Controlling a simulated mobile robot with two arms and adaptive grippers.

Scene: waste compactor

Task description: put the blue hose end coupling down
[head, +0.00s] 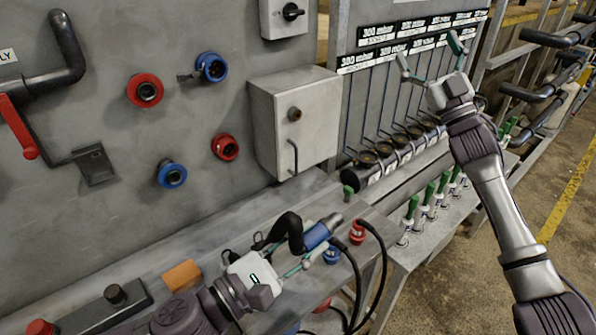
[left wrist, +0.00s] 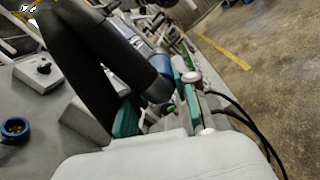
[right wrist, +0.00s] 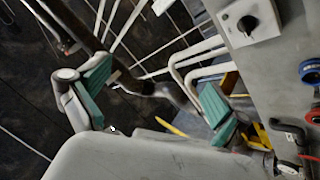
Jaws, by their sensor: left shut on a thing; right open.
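The blue hose end coupling (head: 318,236) has a grey tip and a thick black hose (head: 290,228) bending up behind it. My left gripper (head: 308,258) is shut on it over the right end of the grey bench. In the left wrist view, the coupling (left wrist: 152,72) and hose (left wrist: 105,50) lie between the green finger pads. Whether the coupling touches the bench is unclear. My right gripper (head: 430,62) is open and empty, raised before the gauge panel; its spread fingers (right wrist: 155,95) show in the right wrist view.
A red connector (head: 357,233) and a blue connector (head: 332,254) with black cables sit at the bench's right end. An orange block (head: 182,276) lies on the bench (head: 235,225). Green-handled valves (head: 428,200) stand to the right. A grey box (head: 293,120) juts from the wall.

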